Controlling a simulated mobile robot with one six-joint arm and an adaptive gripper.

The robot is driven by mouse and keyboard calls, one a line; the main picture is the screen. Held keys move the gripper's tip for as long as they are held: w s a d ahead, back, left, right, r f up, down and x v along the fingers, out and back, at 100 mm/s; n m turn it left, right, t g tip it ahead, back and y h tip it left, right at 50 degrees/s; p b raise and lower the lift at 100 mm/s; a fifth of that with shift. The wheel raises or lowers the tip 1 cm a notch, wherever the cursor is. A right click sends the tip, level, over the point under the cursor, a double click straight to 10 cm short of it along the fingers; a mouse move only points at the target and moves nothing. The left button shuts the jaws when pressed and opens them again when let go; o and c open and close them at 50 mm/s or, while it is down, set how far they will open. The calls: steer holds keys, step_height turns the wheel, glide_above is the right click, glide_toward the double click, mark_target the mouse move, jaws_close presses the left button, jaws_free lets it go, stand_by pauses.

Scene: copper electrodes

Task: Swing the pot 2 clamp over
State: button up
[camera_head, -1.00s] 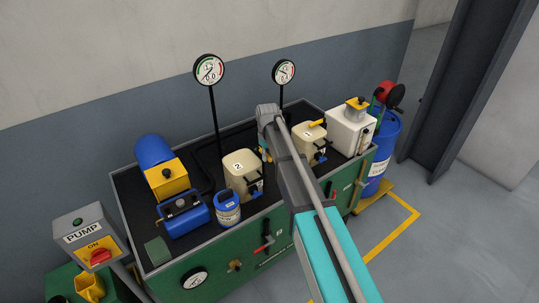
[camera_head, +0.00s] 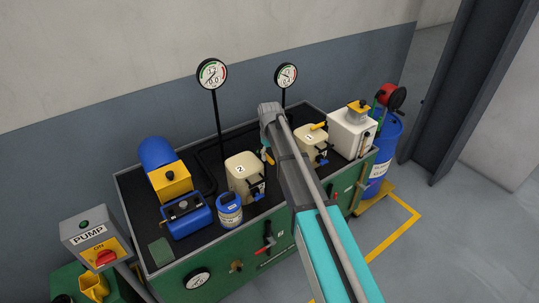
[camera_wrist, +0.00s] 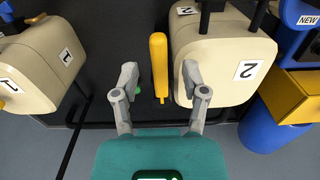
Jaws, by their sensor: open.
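Pot 2 (camera_head: 238,172) is a cream canister with a "2" label, standing on the black top of the green bench. It fills the right of the wrist view (camera_wrist: 215,70), with black bars at its upper edge. A yellow handle (camera_wrist: 158,55) stands out beside pot 2, between it and pot 1 (camera_wrist: 45,65). My gripper (camera_wrist: 160,80) is open, with one grey finger on each side of the handle's near end and gaps showing on both sides.
Pot 1 (camera_head: 311,147), with its own yellow handle (camera_head: 319,126), stands right of my arm. A blue NEW container (camera_head: 230,212) and a yellow-and-blue unit (camera_head: 170,180) stand left of pot 2. Two gauges on posts, one left (camera_head: 212,74) and one right (camera_head: 286,75), rise behind.

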steer(key=shift+r+p, duration=1.65)
steer(key=shift+r, duration=0.25)
steer(key=s+d+f+m+b, duration=0.1)
steer(key=s+d+m, duration=0.1)
steer(key=s+d, duration=0.3)
steer(key=s+d+m, duration=0.2)
steer(key=s+d, duration=0.3)
steer(key=s, duration=0.7)
steer(key=s+d+f+m+b, duration=0.1)
steer(key=s+d+m, duration=0.1)
steer(key=s+d, duration=0.4)
steer(key=s, duration=0.2)
steer(key=shift+s+f+m+b, duration=0.3)
steer(key=shift+s+f+b, duration=0.05)
steer(key=shift+s, duration=0.05)
steer(key=shift+c, duration=0.3)
